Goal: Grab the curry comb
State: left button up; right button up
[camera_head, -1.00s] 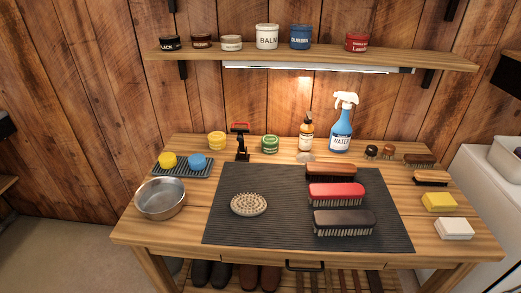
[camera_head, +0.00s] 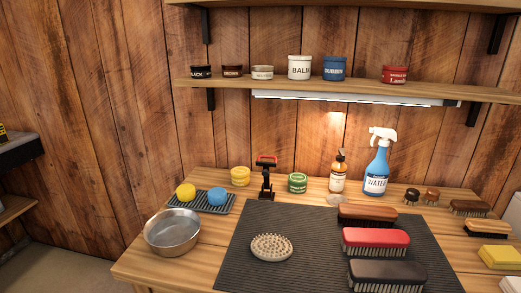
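The curry comb (camera_head: 271,248) appears to be the oval, pale, knobbed piece lying flat on the left part of the dark ribbed mat (camera_head: 322,236). Nothing covers it. Brushes lie to its right on the same mat: a brown one (camera_head: 367,213), a red one (camera_head: 375,237) and a dark one (camera_head: 386,270). Neither of my grippers shows in this view.
A metal bowl (camera_head: 172,240) stands left of the mat, near a tray (camera_head: 226,208) with yellow and blue sponges. A black stand (camera_head: 266,180), jars, an amber bottle (camera_head: 338,172) and a blue spray bottle (camera_head: 377,165) line the back. A shelf (camera_head: 352,88) hangs above.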

aim_at(270, 249)
jog(key=l+u, duration=0.2)
jog(key=u, duration=0.2)
jog(key=k+l+u, duration=0.15)
jog(key=u, duration=0.25)
jog(key=k+l+u, duration=0.1)
jog(key=u, duration=0.3)
